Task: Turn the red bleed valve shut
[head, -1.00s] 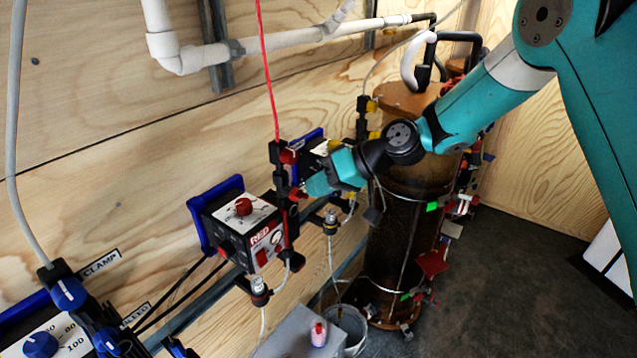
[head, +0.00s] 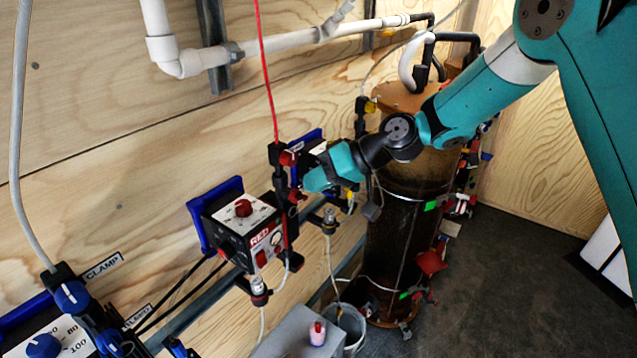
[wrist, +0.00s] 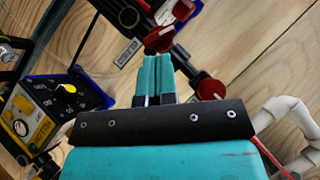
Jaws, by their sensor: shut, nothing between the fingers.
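The red bleed valve (head: 297,195) is the lower of two red knobs on the black upright fitting beside the pump box marked RED. In the wrist view its red handle (wrist: 158,39) lies just beyond my fingertips. My gripper (wrist: 157,58) is shut and empty, its teal fingers together. The tips are at or very near the handle; I cannot tell whether they touch. The upper red knob (head: 288,158) shows just above and to the left.
The red-labelled pump box (head: 243,230) stands left of the fitting, and a yellow-marked box (wrist: 40,115) shows in the wrist view. A red tube (head: 266,80) runs up from the fitting. A tall brown column (head: 400,240) stands behind my arm. A bucket (head: 350,325) is below.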

